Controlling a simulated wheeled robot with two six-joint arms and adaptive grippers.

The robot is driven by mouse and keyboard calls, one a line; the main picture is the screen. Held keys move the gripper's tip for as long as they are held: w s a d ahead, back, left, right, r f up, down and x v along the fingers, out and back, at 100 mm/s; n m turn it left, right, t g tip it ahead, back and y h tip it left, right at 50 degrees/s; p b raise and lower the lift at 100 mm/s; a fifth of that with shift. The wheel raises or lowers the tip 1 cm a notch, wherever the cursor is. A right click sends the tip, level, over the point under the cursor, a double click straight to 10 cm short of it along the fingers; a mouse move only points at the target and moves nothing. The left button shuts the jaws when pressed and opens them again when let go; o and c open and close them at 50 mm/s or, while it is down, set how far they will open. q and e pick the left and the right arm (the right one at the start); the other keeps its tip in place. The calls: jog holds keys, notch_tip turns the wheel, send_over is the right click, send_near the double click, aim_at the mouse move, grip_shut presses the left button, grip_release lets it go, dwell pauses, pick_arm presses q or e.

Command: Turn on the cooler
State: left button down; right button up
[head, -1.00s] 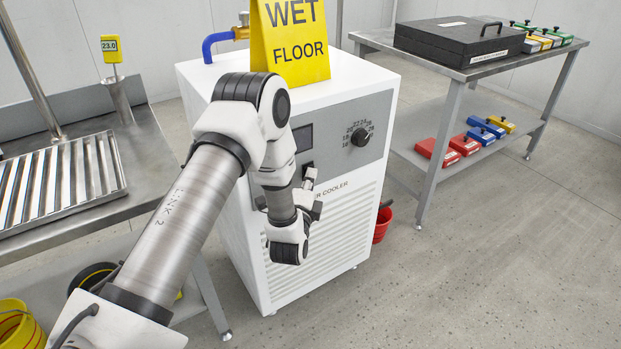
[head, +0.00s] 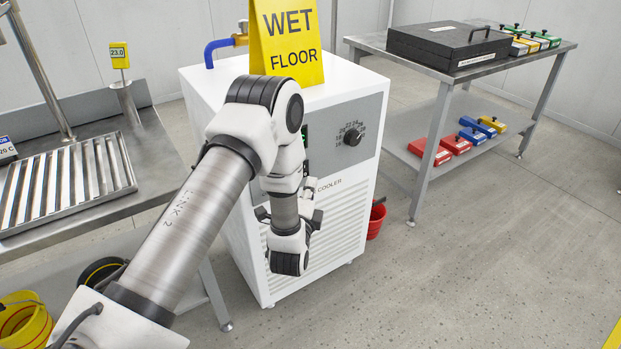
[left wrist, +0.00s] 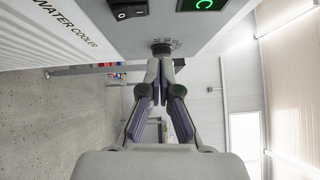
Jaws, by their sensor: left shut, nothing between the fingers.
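The water cooler (head: 345,215) is a white cabinet with a grey front panel. Its panel has a black dial (head: 352,137) and a display, mostly hidden by my arm in the head view, where a green glint shows. In the left wrist view the display (left wrist: 203,4) is lit green with a "C". Beside it is a black rocker switch (left wrist: 128,11); its pressed side I cannot tell. My left gripper (left wrist: 161,68) is shut and empty, apart from the switch; in the head view it is largely hidden by my wrist. My right gripper is not in view.
A yellow wet-floor sign (head: 287,45) stands on the cooler. A steel bench (head: 150,180) is at left. At right, a table (head: 420,88) carries a black case (head: 450,45). A red bucket (head: 376,220) stands beside the cooler. The floor in front is clear.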

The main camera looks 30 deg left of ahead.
pick_arm(q)
jog(key=v, duration=0.5)
jog(key=shift+s+a, duration=0.1)
jog(key=shift+s, duration=0.2)
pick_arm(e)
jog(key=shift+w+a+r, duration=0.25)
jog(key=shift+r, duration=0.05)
